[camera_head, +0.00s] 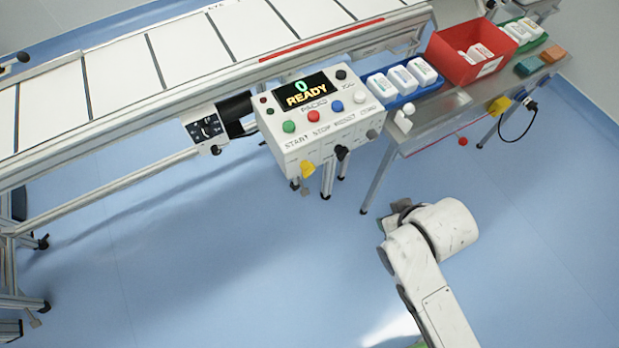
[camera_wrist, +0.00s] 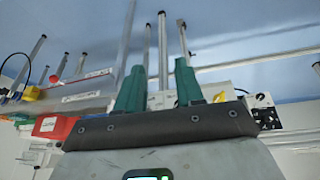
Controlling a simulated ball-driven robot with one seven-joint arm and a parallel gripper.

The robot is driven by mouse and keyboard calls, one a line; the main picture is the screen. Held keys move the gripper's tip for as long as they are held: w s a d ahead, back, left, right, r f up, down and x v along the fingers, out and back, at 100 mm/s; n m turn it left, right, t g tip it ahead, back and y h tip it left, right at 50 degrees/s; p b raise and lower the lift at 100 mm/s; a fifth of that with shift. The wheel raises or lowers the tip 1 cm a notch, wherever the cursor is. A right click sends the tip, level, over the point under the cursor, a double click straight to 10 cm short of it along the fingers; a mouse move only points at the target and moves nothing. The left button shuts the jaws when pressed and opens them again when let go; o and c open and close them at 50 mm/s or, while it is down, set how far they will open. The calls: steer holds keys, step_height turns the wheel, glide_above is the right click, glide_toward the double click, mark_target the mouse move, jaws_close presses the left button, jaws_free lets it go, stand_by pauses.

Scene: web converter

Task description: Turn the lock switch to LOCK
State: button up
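The white control box (camera_head: 318,112) has a display reading "0 READY", several coloured buttons on top, and a yellow knob (camera_head: 307,168) and a black knob (camera_head: 341,152) on its lower front. A small switch panel (camera_head: 205,128) sits left of the box. I cannot read a LOCK label, so I cannot tell which part is the lock switch. My gripper, mostly hidden behind my arm in the head view, is over the floor, below and right of the box. In the wrist view, its two green fingers (camera_wrist: 159,84) stand apart with nothing visible between them.
A conveyor (camera_head: 150,70) runs left of the box. To the right, a metal table (camera_head: 440,125) holds a blue tray (camera_head: 405,96) of white containers and a red bin (camera_head: 465,48). Table legs stand near my gripper. The blue floor in front is clear.

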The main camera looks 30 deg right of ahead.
steer(key=o, duration=0.3)
steer(key=w+f+t+h+b, duration=0.1)
steer(key=w+f+t+b, duration=0.2)
steer(key=w+f+b, duration=0.1)
steer(key=shift+f+b, duration=0.3)
steer(key=shift+f, duration=0.1)
steer(key=shift+o, duration=0.2)
steer(key=w+t+b, duration=0.1)
steer(key=b, duration=0.1)
steer(key=w+a+f+t+b, duration=0.1)
steer(key=w+b, duration=0.1)
steer(key=w+f+t+b, duration=0.1)
steer(key=t+b, duration=0.1)
steer(key=b, duration=0.1)
steer(key=shift+w+a, duration=0.25)
steer(key=shift+w, duration=0.1)
steer(key=n+t+y+b, duration=0.2)
steer(key=t+b, duration=0.5)
steer(key=b, duration=0.2)
glide_toward(310, 174)
steer(key=w, duration=1)
steer(key=shift+w+d+r, duration=0.1)
steer(key=shift+w+r, duration=0.1)
steer(key=shift+w, duration=0.05)
steer(key=shift+f, duration=0.1)
steer(key=c, duration=1)
